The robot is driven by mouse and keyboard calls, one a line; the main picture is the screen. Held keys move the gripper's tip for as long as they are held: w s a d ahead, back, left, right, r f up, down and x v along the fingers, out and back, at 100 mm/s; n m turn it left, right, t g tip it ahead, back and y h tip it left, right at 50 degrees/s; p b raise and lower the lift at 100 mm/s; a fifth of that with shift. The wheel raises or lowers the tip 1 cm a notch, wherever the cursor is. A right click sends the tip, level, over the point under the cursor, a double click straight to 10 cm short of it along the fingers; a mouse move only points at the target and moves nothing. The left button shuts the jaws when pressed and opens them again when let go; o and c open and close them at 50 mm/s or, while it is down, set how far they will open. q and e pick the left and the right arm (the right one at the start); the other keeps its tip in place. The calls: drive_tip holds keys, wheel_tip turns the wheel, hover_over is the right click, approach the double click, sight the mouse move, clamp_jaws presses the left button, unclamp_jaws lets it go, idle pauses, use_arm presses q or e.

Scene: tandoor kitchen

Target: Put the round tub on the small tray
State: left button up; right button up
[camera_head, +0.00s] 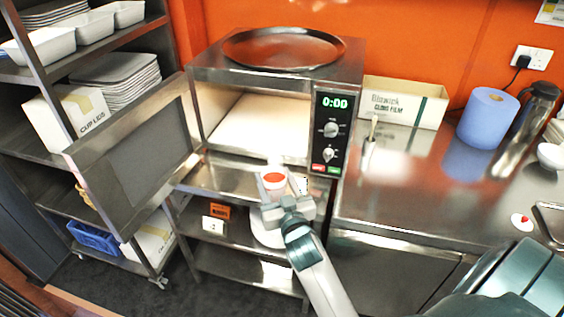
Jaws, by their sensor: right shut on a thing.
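A small round white tub (273,178) with a red top is held up in front of the open oven. My right gripper (279,189) is shut on it, with the arm coming up from the bottom of the view. A small metal tray (548,222) lies on the steel counter at the right edge, partly cut off by the frame. The tub is well to the left of this tray and apart from it. My left gripper is not in view.
The oven (333,130) has its door (135,155) swung open to the left and a large round dark tray (283,48) on top. A cling film box (403,103), blue roll (487,117) and dark flask (533,105) stand along the counter (430,195). Its middle is clear.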

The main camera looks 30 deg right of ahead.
drive_tip(key=s+a+n+y+b, duration=0.2)
drive_tip(key=s+a+y+b, duration=0.2)
drive_tip(key=s+a, duration=0.8)
drive_tip(key=s, duration=0.3)
drive_tip(key=shift+r+n+t, duration=0.25)
drive_tip(key=shift+n+t, duration=0.05)
drive_tip(key=shift+n, duration=0.1)
drive_tip(key=shift+s, duration=0.1)
